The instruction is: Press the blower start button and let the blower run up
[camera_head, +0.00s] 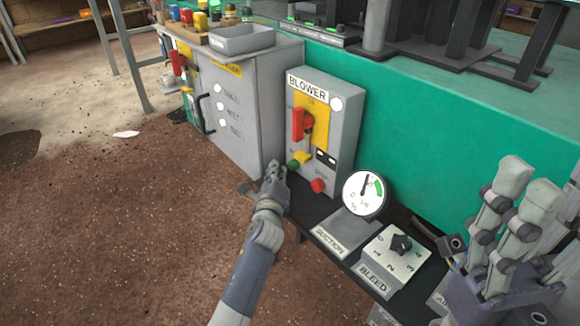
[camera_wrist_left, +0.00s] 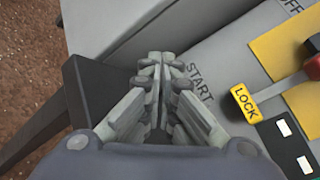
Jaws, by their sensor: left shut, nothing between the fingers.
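The grey blower box (camera_head: 345,135) stands against the green bench side, labelled BLOWER. A green button (camera_head: 293,164) is at its lower left and a red button (camera_head: 318,186) at its lower right. A red lever (camera_head: 300,124) on a yellow plate has a yellow LOCK tag (camera_wrist_left: 245,103) below it. My left gripper (camera_head: 277,166) is shut and empty, its tips just left of the green button; contact is unclear. In the left wrist view, its closed fingers (camera_wrist_left: 162,65) are beside the START lettering (camera_wrist_left: 200,82) and the green button is hidden. My right gripper (camera_head: 528,195) is raised at the right.
A suction gauge (camera_head: 365,194) with a green band stands right of the box. A BLEED dial (camera_head: 400,244) sits on the dark shelf in front. A grey cabinet (camera_head: 233,110) is to the left, with a grey tray (camera_head: 242,41) on top. Open brown floor lies at lower left.

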